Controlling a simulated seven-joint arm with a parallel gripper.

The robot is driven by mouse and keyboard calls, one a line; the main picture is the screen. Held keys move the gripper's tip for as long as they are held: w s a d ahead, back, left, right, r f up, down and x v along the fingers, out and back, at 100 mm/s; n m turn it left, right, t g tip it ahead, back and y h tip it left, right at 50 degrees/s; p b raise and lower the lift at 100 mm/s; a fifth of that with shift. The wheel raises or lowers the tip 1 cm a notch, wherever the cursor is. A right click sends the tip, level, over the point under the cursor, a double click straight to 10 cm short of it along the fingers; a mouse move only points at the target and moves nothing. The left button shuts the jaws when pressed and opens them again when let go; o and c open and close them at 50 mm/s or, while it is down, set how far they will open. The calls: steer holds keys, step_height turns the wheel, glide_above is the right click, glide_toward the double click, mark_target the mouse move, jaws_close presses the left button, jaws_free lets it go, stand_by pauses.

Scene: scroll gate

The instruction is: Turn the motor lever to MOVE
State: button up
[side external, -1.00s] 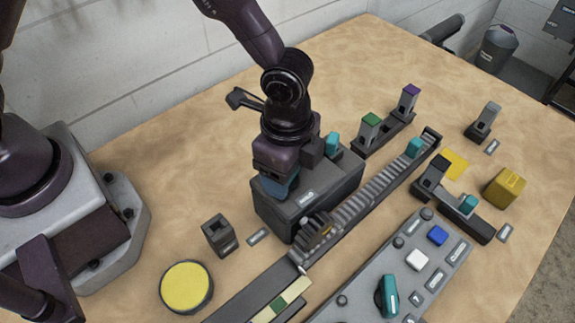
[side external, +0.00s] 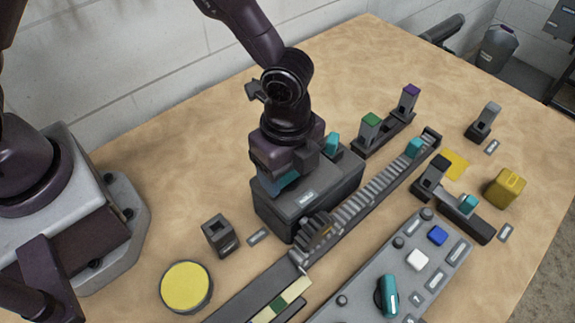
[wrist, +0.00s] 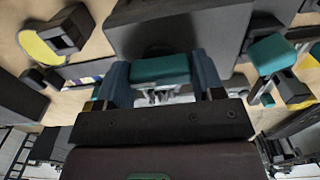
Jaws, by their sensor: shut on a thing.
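The dark grey motor box (side external: 325,195) stands mid-table with a small label on its side. My gripper (side external: 284,183) is low over the near-left part of its top. In the wrist view, the teal lever handle (wrist: 160,69) lies between my two blue-grey fingers, and my gripper (wrist: 161,80) is shut on it. In the side view the gripper mostly hides this handle. A second teal handle (side external: 332,143) stands at the box's far end. The label's text is too small to read.
A toothed rack (side external: 365,197) with a dark gear (side external: 316,228) runs along the box's right side. A grey control panel (side external: 395,265) lies in front. A yellow round button (side external: 186,286) and a dark hollow block (side external: 220,236) stand at left. Green- and purple-topped posts stand behind.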

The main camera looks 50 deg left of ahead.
steer(key=shift+r, duration=0.1)
steer(key=o, duration=0.9)
step_height(320, 180, up, 13)
steer(key=shift+f, duration=0.1)
steer(key=s+a+r+n+t, duration=0.2)
steer(key=s+a+r+n, duration=0.1)
steer(key=a+n, duration=0.3)
steer(key=s+a+r+n+t, duration=0.1)
steer(key=s+a+r+n, duration=0.3)
steer(key=a+n, duration=0.2)
steer(key=s+a+r+n+t, duration=0.2)
steer(key=s+a+r+n, duration=0.2)
steer(key=a, duration=0.5)
steer(key=shift+s+n+t, duration=0.2)
steer(key=shift+n+t, duration=0.1)
steer(key=shift+n, duration=0.8)
